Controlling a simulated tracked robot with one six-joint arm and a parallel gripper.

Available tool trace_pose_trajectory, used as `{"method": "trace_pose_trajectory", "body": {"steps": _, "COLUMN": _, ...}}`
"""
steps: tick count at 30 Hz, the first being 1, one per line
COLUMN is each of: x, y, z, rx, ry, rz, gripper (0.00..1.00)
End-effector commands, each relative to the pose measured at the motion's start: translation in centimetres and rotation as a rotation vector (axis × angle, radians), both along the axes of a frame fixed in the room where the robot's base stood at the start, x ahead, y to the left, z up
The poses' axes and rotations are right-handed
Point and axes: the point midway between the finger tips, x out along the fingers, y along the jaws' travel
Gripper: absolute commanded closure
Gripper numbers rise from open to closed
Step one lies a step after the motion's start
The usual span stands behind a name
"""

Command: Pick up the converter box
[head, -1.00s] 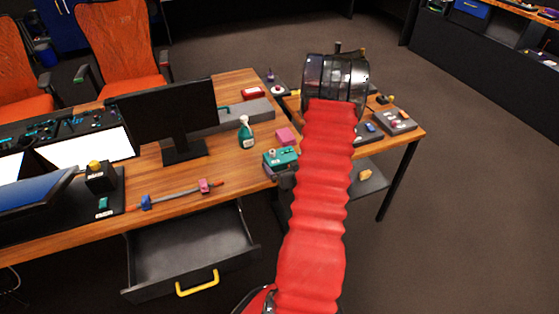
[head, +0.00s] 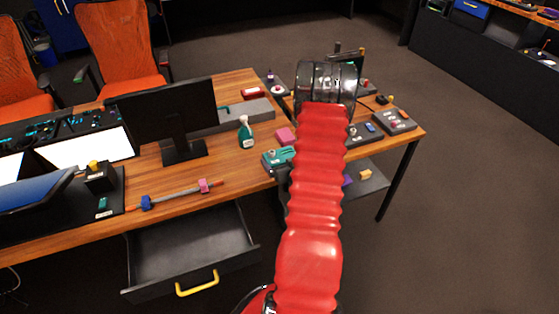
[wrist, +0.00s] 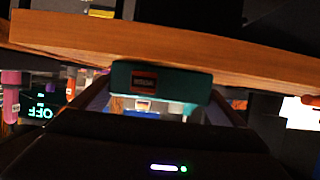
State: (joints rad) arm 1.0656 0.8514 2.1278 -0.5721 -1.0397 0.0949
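No label reading "converter box" is legible. A teal box with a small red-and-dark label (wrist: 178,82) lies straight ahead of my gripper in the wrist view, just below the wooden edge there. A teal device (head: 272,159) shows in the head view on the desk's right end, partly behind my red arm; I cannot tell whether it is the same thing. My gripper (wrist: 160,98) appears open, its dark fingers spread to either side of the teal box. Contact with the box cannot be made out. In the head view my gripper is hidden by my arm.
A pink block (head: 285,135) and a green spray bottle (head: 246,132) stand near the teal device. Grey control panels (head: 394,120) sit on the right side table. The open drawer (head: 190,250) juts out at the front. Floor right of the table is clear.

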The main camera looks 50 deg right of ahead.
Motion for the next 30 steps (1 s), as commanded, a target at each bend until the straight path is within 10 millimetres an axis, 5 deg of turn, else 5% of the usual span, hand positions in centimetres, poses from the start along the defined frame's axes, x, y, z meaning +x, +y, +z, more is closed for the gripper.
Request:
{"method": "trace_pose_trajectory", "body": {"steps": 10, "x": 0.0, "y": 0.0, "z": 0.0, "rx": 0.0, "ry": 0.0, "rz": 0.0, "gripper": 0.33}}
{"method": "trace_pose_trajectory", "body": {"steps": 20, "x": 0.0, "y": 0.0, "z": 0.3, "rx": -0.001, "ry": 0.0, "rz": 0.0, "gripper": 0.33}}
{"method": "trace_pose_trajectory", "body": {"steps": 30, "x": 0.1, "y": 0.0, "z": 3.4, "rx": -0.003, "ry": -0.002, "rz": 0.001, "gripper": 0.33}}
